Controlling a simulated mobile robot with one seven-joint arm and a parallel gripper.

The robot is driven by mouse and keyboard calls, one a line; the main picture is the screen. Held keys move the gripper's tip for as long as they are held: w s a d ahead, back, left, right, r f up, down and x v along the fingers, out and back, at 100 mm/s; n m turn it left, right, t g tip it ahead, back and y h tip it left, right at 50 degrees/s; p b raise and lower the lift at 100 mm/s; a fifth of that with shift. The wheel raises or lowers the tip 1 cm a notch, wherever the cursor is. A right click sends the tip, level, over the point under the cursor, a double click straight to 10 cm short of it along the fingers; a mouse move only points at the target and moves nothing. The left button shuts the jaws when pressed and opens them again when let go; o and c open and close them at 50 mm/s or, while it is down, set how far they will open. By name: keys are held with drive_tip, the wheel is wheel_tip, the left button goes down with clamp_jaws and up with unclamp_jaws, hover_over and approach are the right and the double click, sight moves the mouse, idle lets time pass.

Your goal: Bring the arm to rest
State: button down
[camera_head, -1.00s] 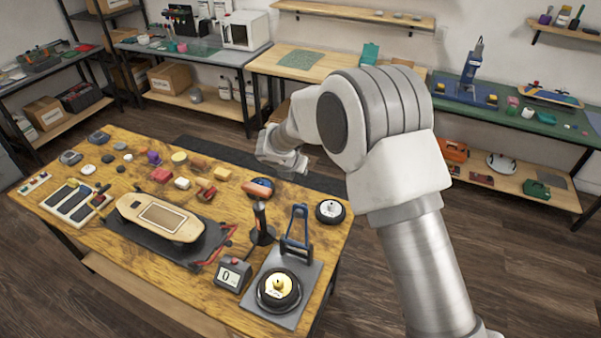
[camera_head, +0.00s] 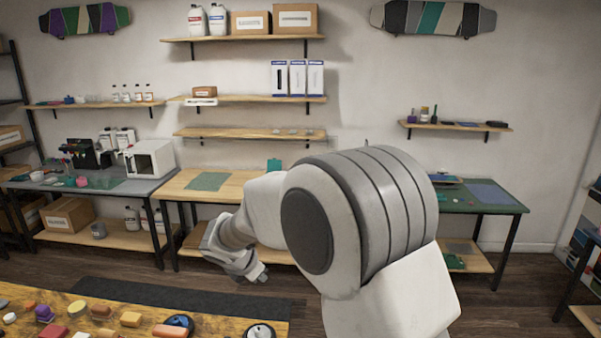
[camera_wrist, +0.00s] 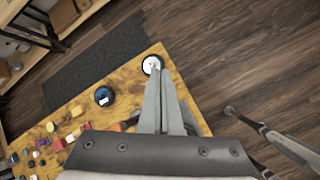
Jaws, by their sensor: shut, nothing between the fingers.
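My gripper (camera_head: 262,274) is in the head view at the end of my arm, which is bent in front of the camera. It hangs above the dark mat behind the wooden workbench (camera_head: 235,305), apart from the surfaces around it. In the wrist view my gripper (camera_wrist: 158,72) has its two long fingers together with nothing between them. They point across the bench (camera_wrist: 120,75) toward a round white-topped wheel (camera_wrist: 152,65) near its edge. I cannot judge the height of the fingers above the bench.
Blocks and small parts, such as a purple piece (camera_head: 44,314), lie on the near bench. A grey table with a white machine (camera_head: 150,160), a wooden table (camera_head: 232,192) and a green table (camera_head: 500,205) stand along the wall. Dark floor (camera_wrist: 240,60) is open beside the bench.

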drive_tip(key=s+d+r+m+g+b, duration=0.1)
drive_tip(key=s+d+r+m, duration=0.5)
drive_tip(key=d, duration=0.4)
drive_tip(key=s+d+r+m+g+b, duration=0.1)
drive_tip(key=s+d+r+m+b, duration=0.15)
drive_tip(key=s+d+m, duration=0.55)
drive_tip(key=s+d+f+m+y+b, duration=0.1)
drive_tip(key=s+d+m, duration=0.2)
drive_tip(key=s+m, duration=0.3)
drive_tip(key=s+d+m+y+b, duration=0.1)
drive_tip(key=s+d+m, duration=0.2)
drive_tip(key=s+m, duration=0.4)
drive_tip(key=s, duration=0.3)
drive_tip(key=shift+s+f, duration=0.35)
drive_tip(key=shift+s, duration=0.05)
